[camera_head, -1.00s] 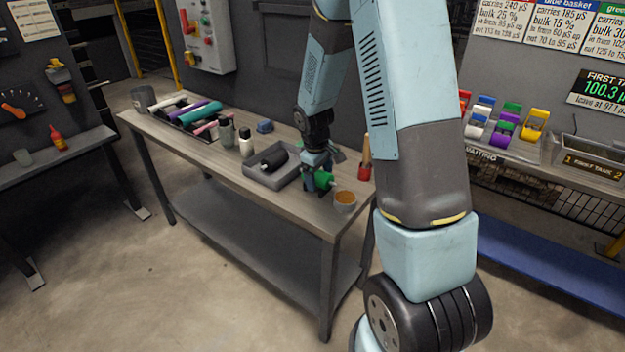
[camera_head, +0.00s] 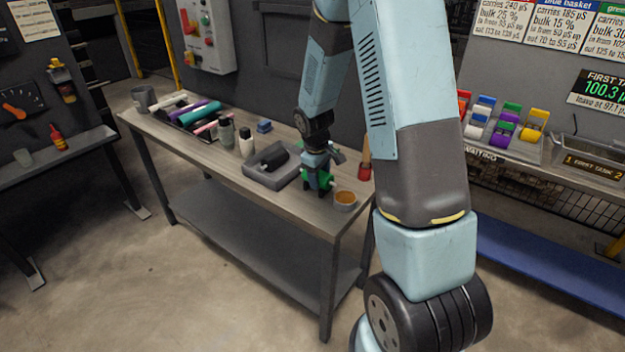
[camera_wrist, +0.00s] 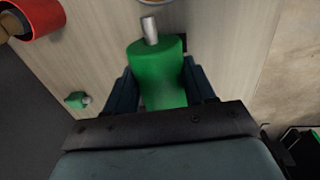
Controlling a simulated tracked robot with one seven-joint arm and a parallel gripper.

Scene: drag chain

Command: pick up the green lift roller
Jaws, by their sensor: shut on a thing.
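The green lift roller (camera_wrist: 158,75), a cylinder with a silver pin at its end, lies between the two fingers of my gripper (camera_wrist: 162,88) in the wrist view. My gripper is shut on it, one finger on each side. In the head view my gripper (camera_head: 318,186) points down at the right part of the workbench, and green of the roller (camera_head: 331,180) shows beside the fingers. Part of the roller is hidden by the fingers. I cannot tell whether it is touching the bench top.
A cup with orange contents (camera_head: 345,200) is close on the right. A red-ended tool (camera_head: 364,171) stands behind it. White and grey bottles stand further left.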

